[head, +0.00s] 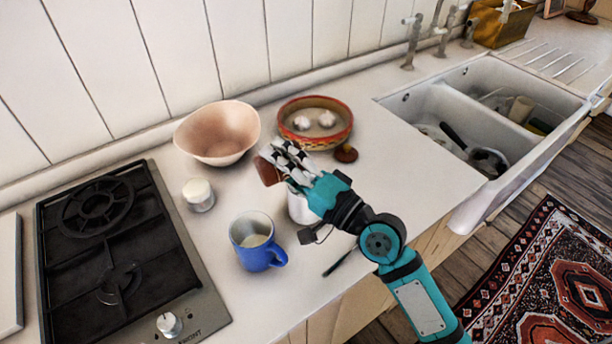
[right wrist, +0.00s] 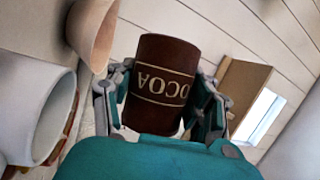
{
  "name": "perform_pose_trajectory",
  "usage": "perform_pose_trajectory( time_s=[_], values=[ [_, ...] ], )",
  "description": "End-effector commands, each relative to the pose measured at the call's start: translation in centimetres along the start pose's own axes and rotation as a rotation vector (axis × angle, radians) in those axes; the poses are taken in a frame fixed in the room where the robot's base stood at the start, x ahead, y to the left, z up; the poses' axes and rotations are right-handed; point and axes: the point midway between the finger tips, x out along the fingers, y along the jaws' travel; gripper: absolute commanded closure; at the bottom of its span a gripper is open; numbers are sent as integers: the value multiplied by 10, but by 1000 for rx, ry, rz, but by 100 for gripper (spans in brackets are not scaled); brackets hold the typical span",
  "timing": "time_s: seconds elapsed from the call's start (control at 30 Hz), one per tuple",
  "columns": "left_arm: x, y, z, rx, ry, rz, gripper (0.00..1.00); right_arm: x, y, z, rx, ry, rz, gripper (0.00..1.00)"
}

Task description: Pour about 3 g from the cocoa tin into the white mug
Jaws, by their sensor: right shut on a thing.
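The cocoa tin (head: 267,171) is dark brown and held above the counter, tilted, in my right gripper (head: 281,160). In the right wrist view the fingers of my right gripper (right wrist: 160,98) press on both sides of the tin (right wrist: 163,82), and its COCOA lettering reads upside down. The white mug (head: 299,209) stands on the counter below my right gripper, largely hidden by it. A white mug also shows close at the left of the right wrist view (right wrist: 32,112). Its contents and any powder flow cannot be made out. My left gripper is not in view.
A blue mug (head: 258,255) and a white lidded jar (head: 198,195) stand left of the white mug. A pinkish bowl (head: 217,135) and a red-rimmed basket (head: 317,139) with garlic are behind. The hob (head: 110,240) is left; the sink (head: 425,102) is right.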

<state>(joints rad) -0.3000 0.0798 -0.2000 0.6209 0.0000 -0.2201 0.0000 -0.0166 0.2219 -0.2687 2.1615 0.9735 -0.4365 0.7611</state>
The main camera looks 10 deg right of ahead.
Motion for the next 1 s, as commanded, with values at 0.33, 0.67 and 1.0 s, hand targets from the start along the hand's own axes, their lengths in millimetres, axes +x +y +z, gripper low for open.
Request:
perform_pose_trajectory(
  time_s=[0.33,0.67,1.0],
  values=[
    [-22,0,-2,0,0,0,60,6,0,14,-225,-55,98,81],
    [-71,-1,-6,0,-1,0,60,4,14,19,-546,-134,230,81],
    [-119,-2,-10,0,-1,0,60,7,9,22,-736,-179,308,81]
  ],
)
